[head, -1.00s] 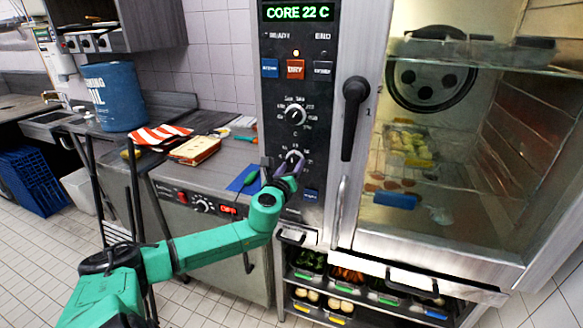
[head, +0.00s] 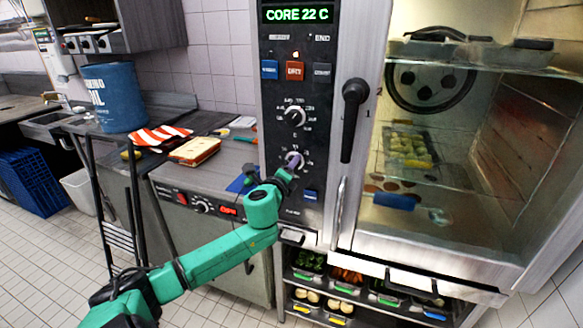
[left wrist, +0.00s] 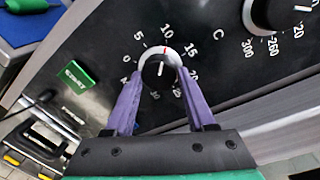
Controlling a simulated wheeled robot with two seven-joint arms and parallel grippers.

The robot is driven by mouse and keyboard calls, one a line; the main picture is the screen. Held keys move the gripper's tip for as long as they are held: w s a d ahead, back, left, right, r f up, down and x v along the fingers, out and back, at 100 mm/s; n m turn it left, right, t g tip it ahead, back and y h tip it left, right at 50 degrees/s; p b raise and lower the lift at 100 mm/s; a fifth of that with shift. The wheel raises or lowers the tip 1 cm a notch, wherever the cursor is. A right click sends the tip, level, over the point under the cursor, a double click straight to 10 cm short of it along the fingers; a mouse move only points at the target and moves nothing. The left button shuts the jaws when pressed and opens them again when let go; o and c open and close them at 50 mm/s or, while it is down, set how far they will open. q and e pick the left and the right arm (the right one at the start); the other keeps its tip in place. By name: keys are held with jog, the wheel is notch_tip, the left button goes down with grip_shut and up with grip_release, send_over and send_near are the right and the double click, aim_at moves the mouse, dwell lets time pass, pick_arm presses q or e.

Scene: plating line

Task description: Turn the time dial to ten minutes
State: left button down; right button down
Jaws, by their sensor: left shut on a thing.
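The time dial (head: 294,160) is the lower knob on the oven's control panel. In the left wrist view the dial (left wrist: 158,70) has a pale ring and minute numbers around it. A red mark on its top edge points close to the 10. A short white line shows on its face. My left gripper (head: 284,176) is at this dial. In the left wrist view its purple fingers (left wrist: 156,86) are shut on the dial, one on each side. My right gripper is not in view.
The temperature dial (head: 293,114) sits just above, marked in degrees C. A green button (left wrist: 75,76) lies beside the time dial in the left wrist view. The black door handle (head: 353,115) stands right of the panel. A counter with a striped cloth (head: 160,134) is at left.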

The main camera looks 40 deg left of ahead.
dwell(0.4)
pick_arm(q)
jog(key=shift+c, duration=1.2)
grip_release()
jog(key=b+v, duration=0.2)
jog(key=v, duration=1.2)
jog(key=shift+s, duration=0.25)
jog(key=shift+d+f, duration=0.1)
